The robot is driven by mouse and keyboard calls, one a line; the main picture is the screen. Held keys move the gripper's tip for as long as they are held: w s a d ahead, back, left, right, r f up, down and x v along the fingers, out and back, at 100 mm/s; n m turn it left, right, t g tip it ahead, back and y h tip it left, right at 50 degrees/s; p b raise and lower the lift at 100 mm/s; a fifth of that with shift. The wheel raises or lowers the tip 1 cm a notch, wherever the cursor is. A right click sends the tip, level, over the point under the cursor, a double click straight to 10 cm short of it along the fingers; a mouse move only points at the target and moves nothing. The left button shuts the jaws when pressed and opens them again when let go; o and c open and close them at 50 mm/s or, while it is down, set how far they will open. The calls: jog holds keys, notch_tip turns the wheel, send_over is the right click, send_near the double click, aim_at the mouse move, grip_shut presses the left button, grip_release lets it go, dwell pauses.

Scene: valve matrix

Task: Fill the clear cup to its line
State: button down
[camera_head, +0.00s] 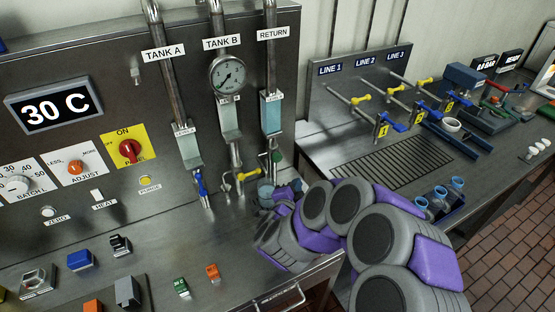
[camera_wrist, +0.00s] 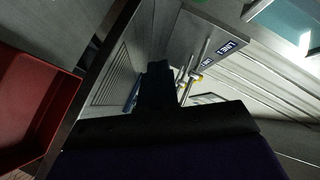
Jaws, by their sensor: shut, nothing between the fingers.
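A small bluish cup-like thing (camera_head: 265,189) stands below the taps by the TANK B and RETURN pipes in the head view. My arm partly covers it, and I cannot make out its line or level. A yellow-handled tap (camera_head: 246,175) is just above left of it, a blue-handled tap (camera_head: 200,184) farther left under TANK A, and a green-knobbed tap (camera_head: 276,157) under RETURN. My gripper is mostly hidden behind my purple and grey arm near the cup. In the wrist view its dark fingers (camera_wrist: 157,72) are together, with nothing seen between them.
A panel with a red knob (camera_head: 130,150) and dials stands left. Small coloured blocks, including an orange one (camera_head: 212,271), lie on the front counter. At right are LINE valves, a drain grate (camera_head: 405,160) and a rack of blue cups (camera_head: 440,193). A red bin (camera_wrist: 30,115) shows in the wrist view.

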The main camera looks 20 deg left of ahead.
aim_at(277, 158)
jog(key=shift+a, duration=0.1)
jog(key=w+a+p, duration=0.2)
jog(key=w+a, duration=0.3)
jog(key=a, duration=0.1)
jog(key=shift+w+a, duration=0.3)
jog(key=shift+w, duration=0.05)
dwell(2.2)
jog(key=shift+w+a+r, duration=0.1)
jog(key=shift+w+a, duration=0.15)
jog(key=shift+w+a, duration=0.4)
jog(key=shift+a, duration=0.1)
dwell(1.4)
jog(key=shift+s+d, duration=0.7)
jog(key=shift+d, duration=0.1)
